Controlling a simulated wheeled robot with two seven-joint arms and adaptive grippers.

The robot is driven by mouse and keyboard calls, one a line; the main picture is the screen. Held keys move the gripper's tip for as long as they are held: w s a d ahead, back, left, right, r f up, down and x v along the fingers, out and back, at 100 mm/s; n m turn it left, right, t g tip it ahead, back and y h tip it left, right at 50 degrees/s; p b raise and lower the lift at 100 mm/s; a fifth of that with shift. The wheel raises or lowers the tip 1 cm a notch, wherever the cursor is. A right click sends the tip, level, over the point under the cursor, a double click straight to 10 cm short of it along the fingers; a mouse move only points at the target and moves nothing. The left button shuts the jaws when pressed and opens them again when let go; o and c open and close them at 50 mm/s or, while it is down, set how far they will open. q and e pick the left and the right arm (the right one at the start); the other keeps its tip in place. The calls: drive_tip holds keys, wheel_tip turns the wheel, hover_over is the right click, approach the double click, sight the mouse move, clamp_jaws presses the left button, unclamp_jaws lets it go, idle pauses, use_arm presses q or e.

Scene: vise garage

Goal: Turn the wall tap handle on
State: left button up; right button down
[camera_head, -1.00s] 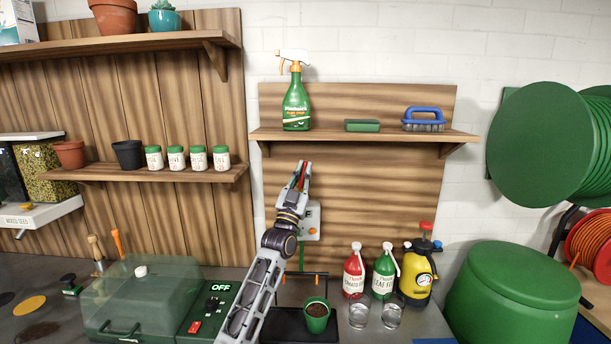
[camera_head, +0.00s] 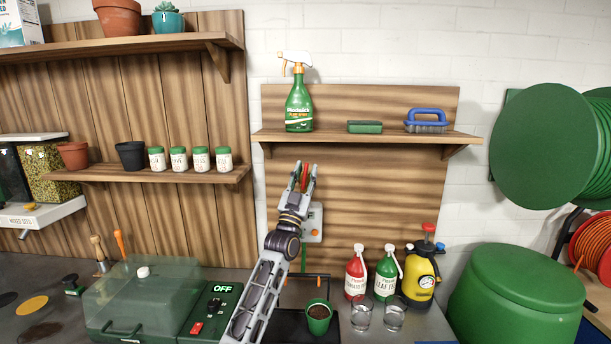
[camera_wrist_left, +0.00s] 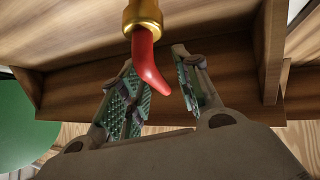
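The red tap handle (camera_wrist_left: 148,62) hangs from a brass fitting (camera_wrist_left: 142,14) in the left wrist view. Its tip reaches into the gap between the fingers of my left gripper (camera_wrist_left: 160,88), which is open. I cannot tell whether either finger touches it. In the head view my left gripper (camera_head: 304,168) points up in front of the wooden wall panel, below the right shelf. A small red part of the handle (camera_head: 304,180) shows between its fingers; the rest of the tap is hidden. My right gripper is out of view.
A grey wall box (camera_head: 312,222) sits beside my wrist.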

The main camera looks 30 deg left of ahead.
use_arm(q)
drive_tip(key=v, duration=1.2)
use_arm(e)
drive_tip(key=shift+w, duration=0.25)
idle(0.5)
use_arm(q)
drive_tip(key=shift+f, duration=0.1)
